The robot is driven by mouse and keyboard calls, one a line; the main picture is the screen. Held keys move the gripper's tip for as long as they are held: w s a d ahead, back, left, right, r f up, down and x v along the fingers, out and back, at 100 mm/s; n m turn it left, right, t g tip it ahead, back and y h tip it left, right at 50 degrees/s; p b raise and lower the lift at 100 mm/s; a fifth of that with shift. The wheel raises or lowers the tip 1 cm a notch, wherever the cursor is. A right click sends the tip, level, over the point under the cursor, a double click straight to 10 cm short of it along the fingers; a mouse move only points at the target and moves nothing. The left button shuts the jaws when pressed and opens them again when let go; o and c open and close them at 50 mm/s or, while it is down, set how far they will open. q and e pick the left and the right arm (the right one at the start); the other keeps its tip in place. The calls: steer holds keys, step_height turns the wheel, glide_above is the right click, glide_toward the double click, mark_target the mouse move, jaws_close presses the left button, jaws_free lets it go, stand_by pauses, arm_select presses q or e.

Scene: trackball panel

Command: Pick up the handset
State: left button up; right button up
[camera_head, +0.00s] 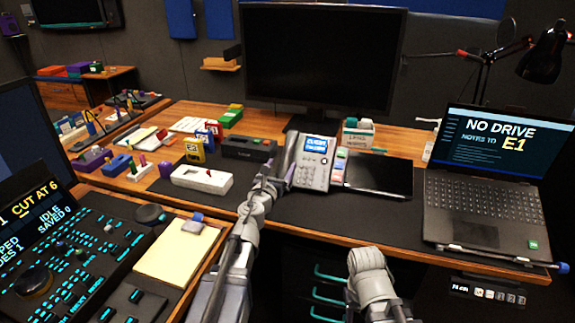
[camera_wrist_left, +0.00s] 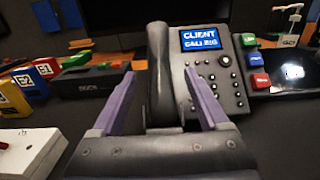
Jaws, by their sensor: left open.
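The desk phone (camera_head: 312,162) stands on the desk mat below the big monitor, its screen lit blue. Its grey handset (camera_head: 289,153) lies along the left side of the phone. In the left wrist view the handset (camera_wrist_left: 159,70) runs upright in the picture, beside the keypad and screen. My left gripper (camera_head: 278,178) is just in front of the phone. Its two purple fingers (camera_wrist_left: 159,76) are spread apart, one on each side of the handset in the picture. I cannot tell whether they touch it. The handset's lower end is partly hidden. My right gripper does not show.
A dark tablet (camera_head: 378,174) lies right of the phone, and a laptop (camera_head: 482,185) stands further right. A black dock (camera_head: 249,148) and a white box (camera_head: 202,179) sit to the left. The mat in front of the tablet is clear.

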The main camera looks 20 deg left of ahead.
mark_target(286, 155)
arm_select(q)
steer(key=shift+w+r, duration=0.2)
steer(key=shift+w, duration=3.8)
steer(key=shift+s, duration=0.1)
jaws_close()
